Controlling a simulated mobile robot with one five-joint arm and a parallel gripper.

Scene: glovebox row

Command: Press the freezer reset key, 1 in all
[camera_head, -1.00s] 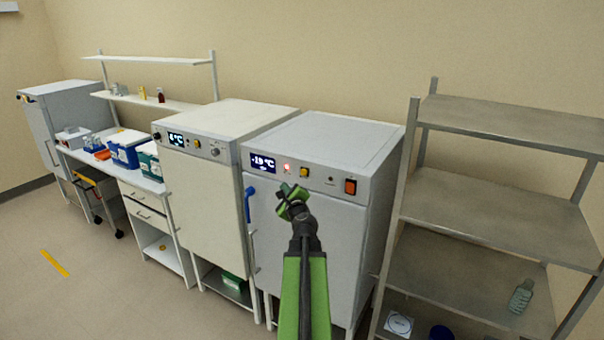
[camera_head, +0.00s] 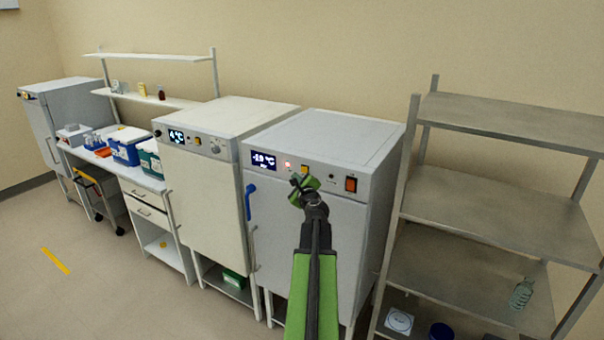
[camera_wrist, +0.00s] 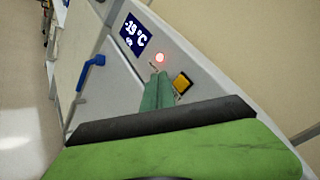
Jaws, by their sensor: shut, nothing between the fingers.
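The freezer (camera_head: 310,222) is a grey-white cabinet with a sloped control panel along its top front. Its display (camera_head: 263,160) reads about -19 °C, with a lit red lamp (camera_head: 288,165) to the right of it. A yellow-orange key (camera_head: 305,169) sits right of the lamp; in the wrist view the key (camera_wrist: 182,83) is just right of my fingertips. My gripper (camera_head: 304,187) is shut and empty, in front of the panel just below the yellow key. In the wrist view the green fingers (camera_wrist: 158,88) point at the panel below the red lamp (camera_wrist: 159,57). I cannot tell whether they touch it.
An orange-red rocker switch (camera_head: 351,185) and a small dark knob (camera_head: 332,177) are further right on the panel. A blue door handle (camera_head: 250,202) sticks out at the left. A second cabinet (camera_head: 203,205) stands left; a metal shelf rack (camera_head: 490,220) stands right.

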